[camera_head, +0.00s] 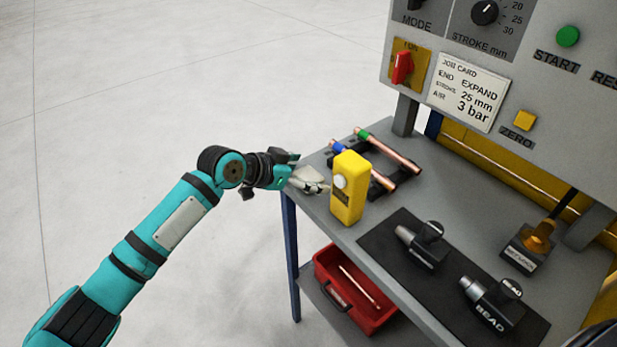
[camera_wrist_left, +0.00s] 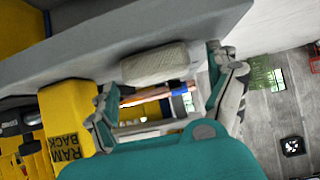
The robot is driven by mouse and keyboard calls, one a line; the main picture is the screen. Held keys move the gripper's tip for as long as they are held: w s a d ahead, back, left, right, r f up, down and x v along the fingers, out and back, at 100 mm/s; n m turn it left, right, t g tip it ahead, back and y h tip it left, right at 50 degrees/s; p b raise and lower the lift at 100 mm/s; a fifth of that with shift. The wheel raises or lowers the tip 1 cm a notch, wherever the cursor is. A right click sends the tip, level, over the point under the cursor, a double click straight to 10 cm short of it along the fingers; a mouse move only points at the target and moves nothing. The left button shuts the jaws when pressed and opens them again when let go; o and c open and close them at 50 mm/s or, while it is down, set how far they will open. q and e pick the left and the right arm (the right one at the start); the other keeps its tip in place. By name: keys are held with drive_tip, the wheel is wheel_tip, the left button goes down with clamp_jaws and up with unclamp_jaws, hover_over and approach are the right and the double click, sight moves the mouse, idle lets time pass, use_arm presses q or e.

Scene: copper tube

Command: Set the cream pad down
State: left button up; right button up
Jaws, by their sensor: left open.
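The cream pad (camera_wrist_left: 155,63) lies against the grey bench surface in the left wrist view, in the gap between the two fingers of my left gripper (camera_wrist_left: 165,92). The fingers stand apart, one on each side of it, and the gripper is open. In the head view the pale pad (camera_head: 306,173) shows at the bench's left edge, partly hidden by my left gripper (camera_head: 303,178). I cannot tell whether a finger touches it. My right gripper is not in view.
A yellow box (camera_head: 348,188) with a white button stands close right of the pad. Copper tubes (camera_head: 400,153) lie on a black rack behind it. A dark mat (camera_head: 385,238) carries two metal tools (camera_head: 424,243). A red bin (camera_head: 350,295) sits below the bench (camera_head: 325,212).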

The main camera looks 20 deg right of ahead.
use_arm(q)
drive_tip(key=c, duration=1.3)
drive_tip(key=shift+o, duration=0.2)
